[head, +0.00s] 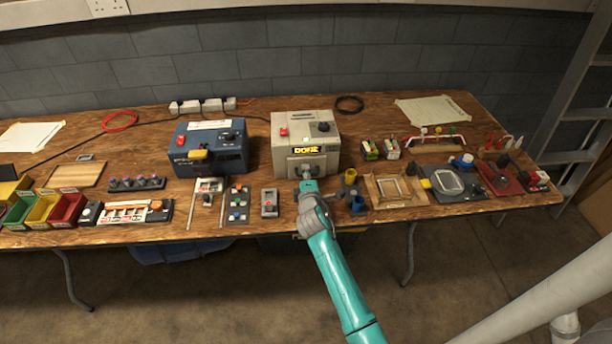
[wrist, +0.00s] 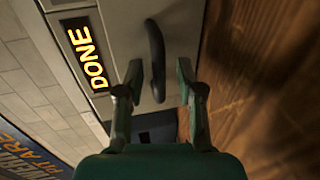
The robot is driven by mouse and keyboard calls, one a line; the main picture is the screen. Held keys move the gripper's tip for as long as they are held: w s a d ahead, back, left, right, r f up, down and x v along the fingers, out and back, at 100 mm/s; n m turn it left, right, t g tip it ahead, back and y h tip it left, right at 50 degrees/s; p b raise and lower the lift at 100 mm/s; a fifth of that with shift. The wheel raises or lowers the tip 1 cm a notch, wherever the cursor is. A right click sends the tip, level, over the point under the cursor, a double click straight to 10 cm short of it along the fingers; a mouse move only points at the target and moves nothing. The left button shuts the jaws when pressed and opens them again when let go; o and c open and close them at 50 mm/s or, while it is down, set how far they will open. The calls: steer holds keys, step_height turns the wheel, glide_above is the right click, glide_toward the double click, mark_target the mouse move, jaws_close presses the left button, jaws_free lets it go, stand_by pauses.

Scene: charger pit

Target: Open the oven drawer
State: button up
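The oven is a light grey box (head: 290,128) at the middle of the bench, with a lit DONE display on its front, also readable in the wrist view. Its drawer front (wrist: 128,30) carries a dark curved handle (wrist: 155,50) and looks closed. My gripper (head: 306,174) is at the oven's lower front in the head view. In the wrist view my gripper (wrist: 158,74) is open, with one finger to each side of the handle's near end. I see gaps beside the handle. My gripper partly hides the drawer in the head view.
A blue box (head: 222,160) stands left of the oven. Blue and yellow cups (head: 357,204) and a wooden frame (head: 393,202) lie right of my gripper. A grey switch block (head: 269,203) is at its left.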

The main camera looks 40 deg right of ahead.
jaws_close()
steer(key=f+v, duration=0.1)
steer(key=v, duration=0.3)
steer(key=f+v, duration=0.1)
steer(key=v, duration=0.4)
steer(key=f+v, duration=0.1)
steer(key=v, duration=0.3)
steer(key=shift+s+a+r, duration=0.1)
steer(key=shift+s+a, duration=0.25)
steer(key=shift+s, duration=0.15)
steer(key=shift+s+a, duration=0.2)
steer(key=shift+s, duration=0.15)
jaws_free()
steer(key=shift+r, duration=0.1)
